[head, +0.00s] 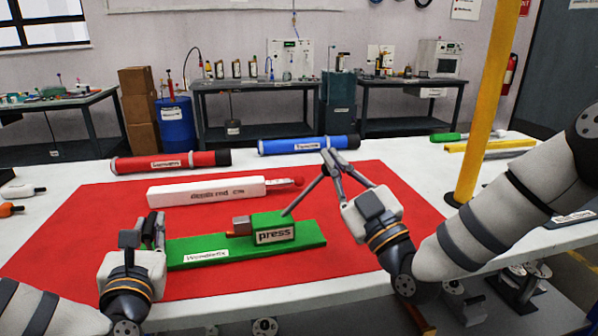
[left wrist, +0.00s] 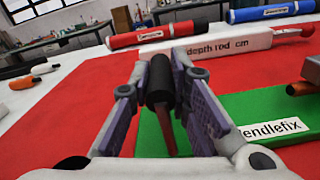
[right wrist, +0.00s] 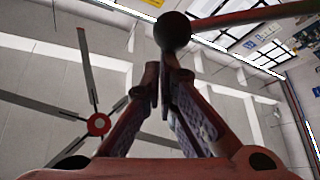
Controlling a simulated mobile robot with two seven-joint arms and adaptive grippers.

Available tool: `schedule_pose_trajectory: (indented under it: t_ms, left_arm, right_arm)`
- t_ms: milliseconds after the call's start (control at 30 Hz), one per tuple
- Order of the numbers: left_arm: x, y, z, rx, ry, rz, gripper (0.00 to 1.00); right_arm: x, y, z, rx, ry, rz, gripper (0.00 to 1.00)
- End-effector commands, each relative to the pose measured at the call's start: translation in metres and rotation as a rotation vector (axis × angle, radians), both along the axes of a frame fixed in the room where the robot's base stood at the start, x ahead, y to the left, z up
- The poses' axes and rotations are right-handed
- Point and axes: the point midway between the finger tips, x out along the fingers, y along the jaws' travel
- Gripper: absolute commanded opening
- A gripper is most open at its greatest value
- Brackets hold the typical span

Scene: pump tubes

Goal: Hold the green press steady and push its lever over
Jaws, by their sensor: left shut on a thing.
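The green press (head: 275,233) stands on its long green base (head: 215,252) on the red mat. Its thin lever (head: 298,202) leans up and to the right from the press block. My left gripper (head: 150,232) is at the base's left end. In the left wrist view it is shut on a black upright handle (left wrist: 160,82) with a reddish stem. My right gripper (head: 332,162) is at the lever's upper end, its fingertips close together with nothing seen between them. In the right wrist view the lever's dark ball knob (right wrist: 172,30) is just beyond the fingertips; contact is unclear.
Behind the press lie a white depth rod box (head: 207,192), a red tube (head: 170,162) and a blue tube (head: 305,145). A yellow post (head: 487,105) stands at the right. The red mat (head: 75,235) is bare at left.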

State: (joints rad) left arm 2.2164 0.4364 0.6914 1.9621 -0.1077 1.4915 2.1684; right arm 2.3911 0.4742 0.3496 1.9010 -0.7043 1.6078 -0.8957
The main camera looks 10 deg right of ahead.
Motion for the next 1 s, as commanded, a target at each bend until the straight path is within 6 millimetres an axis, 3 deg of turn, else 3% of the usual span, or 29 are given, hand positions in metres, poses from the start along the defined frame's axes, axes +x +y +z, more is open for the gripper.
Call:
schedule_pose_trajectory:
  t_ms: [67, 267, 600, 800, 1000]
  left_arm:
    - [0.001, 0.002, 0.001, 0.0, -0.003, 0.005, 0.0]
    - [0.0, 0.001, 0.001, 0.0, -0.003, 0.004, 0.0]
    - [0.0, 0.0, 0.001, 0.0, -0.002, 0.001, 0.0]
    - [0.0, 0.0, 0.001, 0.0, -0.002, 0.001, 0.0]
    - [0.0, 0.0, 0.001, -0.001, -0.003, -0.001, 0.0]
  right_arm:
    - [-0.001, 0.001, 0.003, -0.001, 0.004, -0.001, 0.0]
    - [-0.012, 0.016, 0.037, -0.002, 0.0, 0.002, 0.0]
    - [-0.078, -0.004, -0.002, 0.0, 0.003, 0.001, 0.0]
    - [-0.093, -0.008, -0.01, 0.0, 0.0, 0.001, 0.0]
    - [-0.094, -0.008, -0.01, 0.0, -0.002, 0.001, 0.0]
